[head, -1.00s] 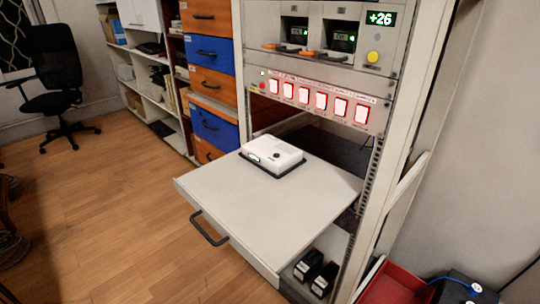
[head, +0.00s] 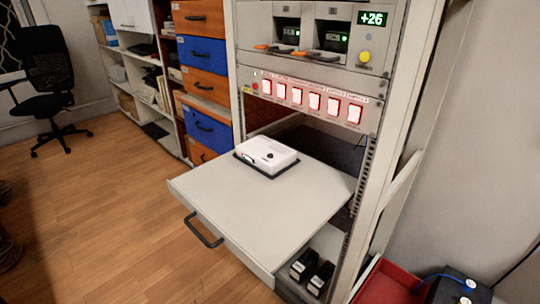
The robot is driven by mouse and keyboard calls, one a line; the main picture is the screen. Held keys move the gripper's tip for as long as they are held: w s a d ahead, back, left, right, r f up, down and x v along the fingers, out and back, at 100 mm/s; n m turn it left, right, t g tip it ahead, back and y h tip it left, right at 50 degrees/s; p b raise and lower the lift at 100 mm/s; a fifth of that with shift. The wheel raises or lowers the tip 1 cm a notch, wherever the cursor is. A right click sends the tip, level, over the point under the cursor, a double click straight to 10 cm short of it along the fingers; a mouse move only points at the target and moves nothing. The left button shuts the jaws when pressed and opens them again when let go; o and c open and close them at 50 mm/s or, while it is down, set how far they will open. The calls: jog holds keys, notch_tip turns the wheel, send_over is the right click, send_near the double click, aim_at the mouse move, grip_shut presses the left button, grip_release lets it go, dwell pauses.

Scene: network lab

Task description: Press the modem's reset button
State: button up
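The modem (head: 267,153) is a small white box on a dark base. It sits near the back of a pulled-out white shelf (head: 235,215) in the rack. A small dark round spot (head: 270,156) shows on its top face, and a small lit panel (head: 247,157) shows on its left front side. I cannot tell for sure whether the dark spot is the reset button. My gripper is not in view.
The shelf has a black front handle (head: 203,230). Above it are a panel of red-lit switches (head: 313,102) and a unit reading +26 (head: 373,18). Black blocks (head: 312,272) and a red bin (head: 382,282) are lower right. Wooden floor (head: 100,220) is clear at left.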

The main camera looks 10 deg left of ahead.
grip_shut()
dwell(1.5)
